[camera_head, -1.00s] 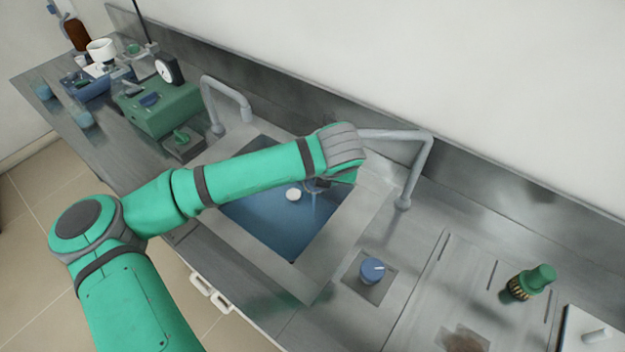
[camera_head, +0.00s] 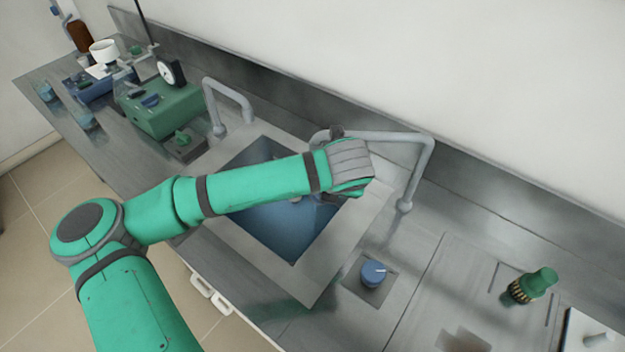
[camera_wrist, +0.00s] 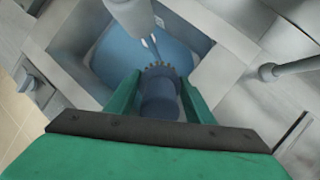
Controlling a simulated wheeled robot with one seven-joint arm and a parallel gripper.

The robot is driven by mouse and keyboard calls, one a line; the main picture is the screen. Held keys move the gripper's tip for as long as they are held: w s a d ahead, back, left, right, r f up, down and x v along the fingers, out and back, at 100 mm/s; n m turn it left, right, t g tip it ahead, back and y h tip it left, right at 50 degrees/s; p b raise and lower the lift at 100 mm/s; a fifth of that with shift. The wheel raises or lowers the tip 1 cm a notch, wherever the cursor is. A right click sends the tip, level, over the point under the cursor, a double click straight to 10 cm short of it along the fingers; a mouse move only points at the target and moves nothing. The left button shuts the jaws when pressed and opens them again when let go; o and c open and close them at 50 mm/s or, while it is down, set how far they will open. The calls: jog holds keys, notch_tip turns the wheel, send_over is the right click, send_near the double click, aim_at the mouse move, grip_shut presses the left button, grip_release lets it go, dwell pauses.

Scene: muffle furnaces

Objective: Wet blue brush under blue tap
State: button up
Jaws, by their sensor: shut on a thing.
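My gripper (camera_wrist: 158,97) is shut on the blue brush (camera_wrist: 159,108), whose dark, toothed-looking bristle end points away from me over the sink. The brush is hidden in the head view by my wrist. The right-hand grey tap (camera_head: 385,137) reaches over the sink from the right, and the blue knob (camera_head: 373,273) stands on the counter near its base. In the wrist view a tap spout (camera_wrist: 132,15) hangs just beyond the brush. A thin pale-blue streak, like water, shows between spout and bristles; whether it touches them I cannot tell.
The sink basin (camera_head: 283,232) lies under my arm. A second grey tap (camera_head: 228,95) stands at its left, with a green knob (camera_head: 182,139) nearby. A green device (camera_head: 160,110) stands at left.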

jog(key=s, duration=0.2)
jog(key=s+d, duration=0.1)
jog(key=s, duration=0.1)
jog(key=shift+s+d, duration=0.2)
jog(key=shift+s, duration=0.15)
jog(key=shift+r, duration=0.1)
dwell(1.2)
jog(key=s+d+r, duration=0.1)
jog(key=s+r, duration=0.2)
jog(key=s, duration=0.1)
jog(key=shift+s+d+r, duration=0.2)
jog(key=shift+s+r, duration=0.15)
jog(key=shift+r, duration=0.05)
dwell(0.7)
jog(key=shift+w, duration=0.1)
